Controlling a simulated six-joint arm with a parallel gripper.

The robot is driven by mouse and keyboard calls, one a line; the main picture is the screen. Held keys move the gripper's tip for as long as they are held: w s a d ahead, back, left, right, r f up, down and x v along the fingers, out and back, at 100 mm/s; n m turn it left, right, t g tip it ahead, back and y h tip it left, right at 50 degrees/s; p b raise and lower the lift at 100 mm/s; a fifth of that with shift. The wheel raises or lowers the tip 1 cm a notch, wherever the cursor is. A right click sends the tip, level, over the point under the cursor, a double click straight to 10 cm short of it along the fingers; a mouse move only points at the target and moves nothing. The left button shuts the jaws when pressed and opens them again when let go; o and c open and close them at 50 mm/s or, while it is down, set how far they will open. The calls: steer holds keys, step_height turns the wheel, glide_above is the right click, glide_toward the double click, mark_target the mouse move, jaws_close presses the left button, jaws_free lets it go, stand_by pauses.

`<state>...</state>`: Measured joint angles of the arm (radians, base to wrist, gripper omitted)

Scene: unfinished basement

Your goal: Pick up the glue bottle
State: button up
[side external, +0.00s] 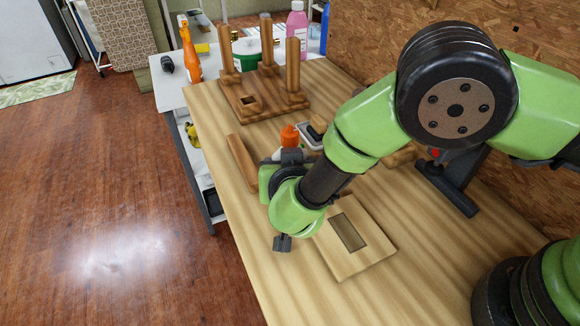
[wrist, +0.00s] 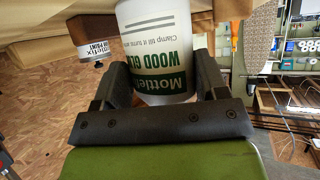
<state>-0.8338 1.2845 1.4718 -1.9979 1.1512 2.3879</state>
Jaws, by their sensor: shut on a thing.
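The glue bottle (side external: 289,136) shows its orange cap and a little of its white body just beyond my wrist in the side view; my arm hides the rest. In the wrist view the white glue bottle (wrist: 160,45), with a green "Wood Glue" label upside down in the picture, is between the two dark fingers. My gripper (wrist: 158,78) is shut on its body. In the side view my gripper (side external: 290,158) is mostly hidden by my own wrist. Whether the bottle touches the table cannot be told.
The wooden table (side external: 215,120) holds a pegged wooden stand (side external: 245,105), a wooden bar (side external: 242,162), a small tray (side external: 303,140) beside the bottle, and a flat wooden block with a recess (side external: 355,255). An orange bottle (side external: 190,55) and a pink bottle (side external: 296,35) stand behind.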

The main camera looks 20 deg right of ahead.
step_height(320, 180, up, 16)
stand_by(0.8)
